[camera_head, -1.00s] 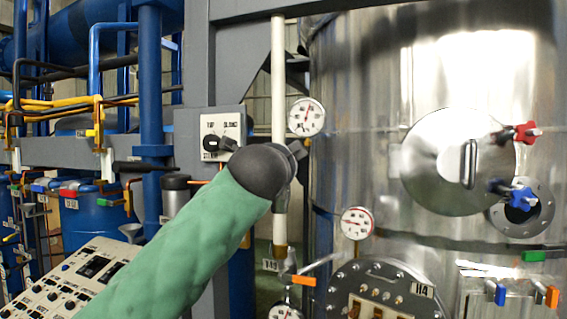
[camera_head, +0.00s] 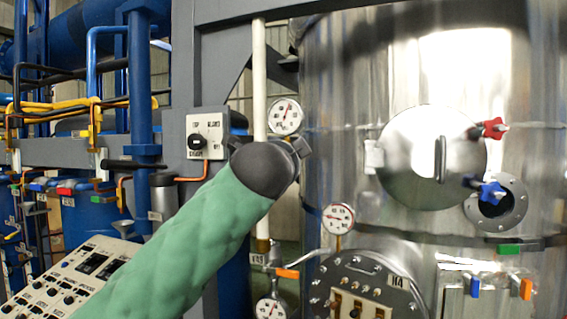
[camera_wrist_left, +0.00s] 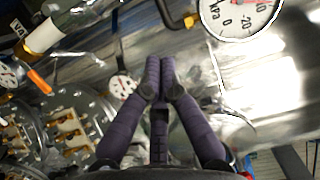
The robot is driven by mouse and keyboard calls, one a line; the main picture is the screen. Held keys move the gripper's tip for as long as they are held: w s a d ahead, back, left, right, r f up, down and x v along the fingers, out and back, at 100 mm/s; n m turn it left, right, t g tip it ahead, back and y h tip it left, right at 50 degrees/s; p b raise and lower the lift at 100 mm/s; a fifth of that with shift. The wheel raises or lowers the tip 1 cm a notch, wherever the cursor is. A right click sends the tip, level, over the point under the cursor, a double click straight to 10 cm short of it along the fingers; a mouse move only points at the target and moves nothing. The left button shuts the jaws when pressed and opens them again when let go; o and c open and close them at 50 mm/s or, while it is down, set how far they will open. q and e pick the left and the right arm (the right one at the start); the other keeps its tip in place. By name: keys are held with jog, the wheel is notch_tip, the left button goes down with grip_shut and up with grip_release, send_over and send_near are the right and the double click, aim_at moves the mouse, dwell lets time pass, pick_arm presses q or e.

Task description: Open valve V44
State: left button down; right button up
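A small valve with an orange lever (camera_head: 288,273) sits at the foot of the white vertical pipe (camera_head: 260,75). The tag beside it (camera_head: 258,259) is too small to read surely. In the left wrist view the orange lever (camera_wrist_left: 40,81) is at the left, near a tag (camera_wrist_left: 18,27) partly reading "V4". My left gripper (camera_wrist_left: 160,75) has its two purple fingers together, with nothing seen between them. It is apart from the lever, which lies to its left in that view. In the head view my green arm and dark wrist mostly hide the gripper. My right gripper is not in view.
A large steel tank (camera_head: 340,90) with a round hatch (camera_head: 433,158) fills the right. Gauges (camera_head: 285,116) (camera_head: 338,218) (camera_head: 270,308) stand near the pipe. A round panel marked H4 (camera_head: 365,285) is low on the tank. A switch box (camera_head: 206,136) is left of the pipe.

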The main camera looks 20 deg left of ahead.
pick_arm(q)
jog(key=a+b+v, duration=0.1)
jog(key=b+v, duration=0.1)
jog(key=v, duration=0.6)
jog(key=shift+a+f, duration=0.25)
jog(key=shift+a, duration=0.2)
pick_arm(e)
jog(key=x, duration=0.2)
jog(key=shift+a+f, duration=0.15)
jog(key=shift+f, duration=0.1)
pick_arm(q)
jog(key=shift+s, duration=0.15)
jog(key=shift+a, duration=0.1)
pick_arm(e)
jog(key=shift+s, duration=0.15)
